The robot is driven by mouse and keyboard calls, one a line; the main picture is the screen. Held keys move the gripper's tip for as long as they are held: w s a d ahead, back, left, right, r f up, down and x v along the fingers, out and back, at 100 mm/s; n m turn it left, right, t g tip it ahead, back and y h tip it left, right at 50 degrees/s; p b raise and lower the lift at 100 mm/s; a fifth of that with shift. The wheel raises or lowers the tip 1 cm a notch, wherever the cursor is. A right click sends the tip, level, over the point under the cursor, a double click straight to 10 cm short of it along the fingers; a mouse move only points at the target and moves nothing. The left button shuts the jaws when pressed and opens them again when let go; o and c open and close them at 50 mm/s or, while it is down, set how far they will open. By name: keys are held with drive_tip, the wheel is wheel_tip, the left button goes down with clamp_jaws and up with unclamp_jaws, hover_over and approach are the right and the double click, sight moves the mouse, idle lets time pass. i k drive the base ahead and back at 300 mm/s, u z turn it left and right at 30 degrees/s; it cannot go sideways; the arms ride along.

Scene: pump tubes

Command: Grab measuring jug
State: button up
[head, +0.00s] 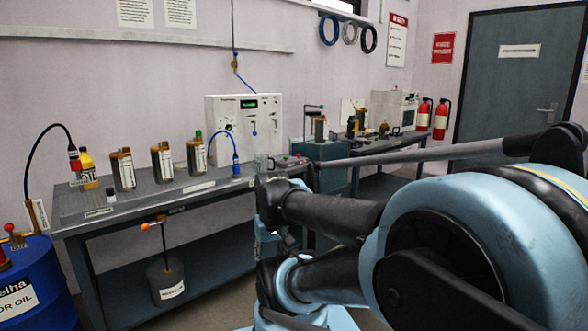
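The measuring jug appears to be the small clear, greenish vessel with a handle (264,163). It stands upright near the right end of the long grey workbench (135,205), in front of the white panel box. Its lower part is close to the edge of my arm in the picture. My arm, black and light blue, fills the right foreground and reaches left to just below the jug. I cannot make out any gripper fingers. Nothing is seen touching the jug.
Several brown canisters (162,160) and a yellow oil bottle (88,170) are farther left. A white panel box (243,118) stands behind. A blue drum (38,285) is at lower left. A second bench (375,180) is beyond.

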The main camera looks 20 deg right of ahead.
sight(261, 160)
drive_tip(key=z, duration=0.1)
drive_tip(key=k, duration=0.35)
drive_tip(key=z, duration=0.75)
drive_tip(key=i, duration=1.75)
drive_tip(key=u, duration=0.45)
